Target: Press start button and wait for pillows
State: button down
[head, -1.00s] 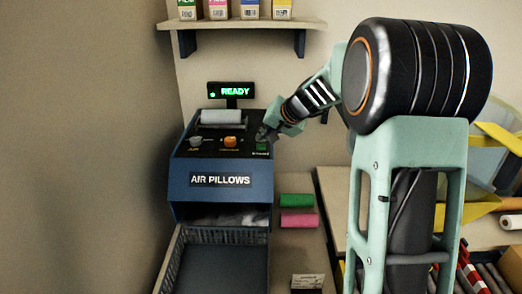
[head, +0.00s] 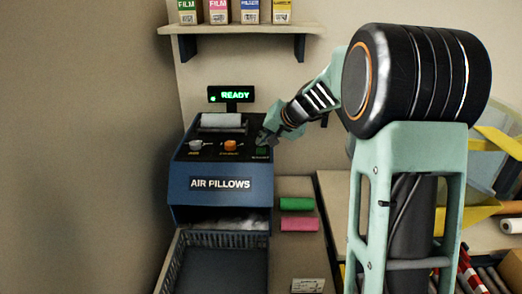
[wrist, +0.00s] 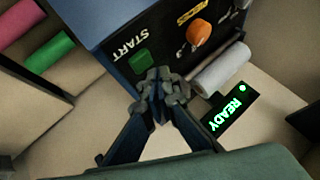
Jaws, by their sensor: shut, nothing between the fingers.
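The blue air pillow machine (head: 218,187) stands against the back wall, with a display (head: 231,95) on top reading READY in green. The green start button (wrist: 140,60) sits beside the word START in the wrist view; in the head view the button (head: 261,152) looks dark green. My gripper (wrist: 158,82) is shut and empty. Its fingertips are close to the button, just to its right in the wrist view; I cannot tell whether they touch the machine's panel. In the head view my gripper (head: 264,137) is at the panel's right side. White material (head: 237,221) shows in the machine's outlet.
An orange knob (wrist: 198,32) and a white roll (wrist: 220,68) are close to my gripper. A grey basket (head: 181,258) stands below the outlet. Green (head: 297,204) and pink (head: 299,224) rolls lie to the right. A shelf (head: 240,28) with boxes hangs above.

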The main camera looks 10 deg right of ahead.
aim_at(263, 150)
jog(key=shift+f, duration=0.1)
jog(key=shift+f+b, duration=0.35)
jog(key=shift+b, duration=0.35)
jog(key=shift+f+b, duration=0.45)
jog(key=shift+b, duration=0.15)
dwell(0.7)
jog(key=shift+r, duration=0.1)
jog(key=shift+r+p, duration=0.5)
jog(key=shift+r, duration=0.3)
jog(key=shift+r+p, duration=1.65)
jog(key=shift+r, duration=0.9)
